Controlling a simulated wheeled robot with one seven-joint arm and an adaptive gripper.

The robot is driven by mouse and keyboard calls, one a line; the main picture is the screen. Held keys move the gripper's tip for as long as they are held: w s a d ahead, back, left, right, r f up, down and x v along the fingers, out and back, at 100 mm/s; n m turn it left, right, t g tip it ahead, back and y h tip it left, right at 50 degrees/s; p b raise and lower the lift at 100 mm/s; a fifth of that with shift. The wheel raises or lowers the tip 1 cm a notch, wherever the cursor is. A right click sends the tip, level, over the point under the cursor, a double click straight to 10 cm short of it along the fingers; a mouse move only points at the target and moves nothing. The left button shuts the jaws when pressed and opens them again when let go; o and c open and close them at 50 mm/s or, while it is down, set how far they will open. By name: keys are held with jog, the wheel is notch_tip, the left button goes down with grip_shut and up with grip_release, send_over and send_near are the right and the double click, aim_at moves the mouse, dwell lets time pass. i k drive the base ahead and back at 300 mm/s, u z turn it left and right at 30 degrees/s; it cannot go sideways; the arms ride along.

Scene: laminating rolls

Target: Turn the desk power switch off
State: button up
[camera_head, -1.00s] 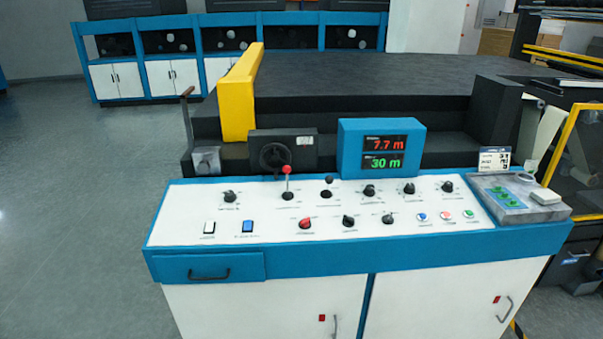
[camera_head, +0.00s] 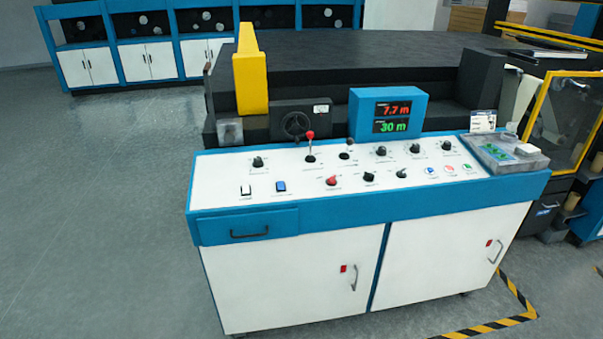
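The control desk (camera_head: 290,222) stands ahead, with blue edges and a white sloping panel. Two rocker switches sit at the panel's left: a white one (camera_head: 246,190) and a blue one (camera_head: 281,186). Their labels are too small to read, so I cannot tell which is the power switch or how either is set. A red knob (camera_head: 332,180), several black knobs and a red-tipped lever (camera_head: 310,146) are also on the panel. A blue display box (camera_head: 357,115) shows lit readings, 7.7 m in red and 30 m in green. My gripper is not in view.
A dark machine bed (camera_head: 370,65) with a yellow guard (camera_head: 252,80) stands behind the desk. Open grey floor (camera_head: 100,200) lies left and in front.

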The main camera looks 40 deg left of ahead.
aim_at(330, 180)
jog(key=u, duration=1.2)
jog(key=i, duration=0.1)
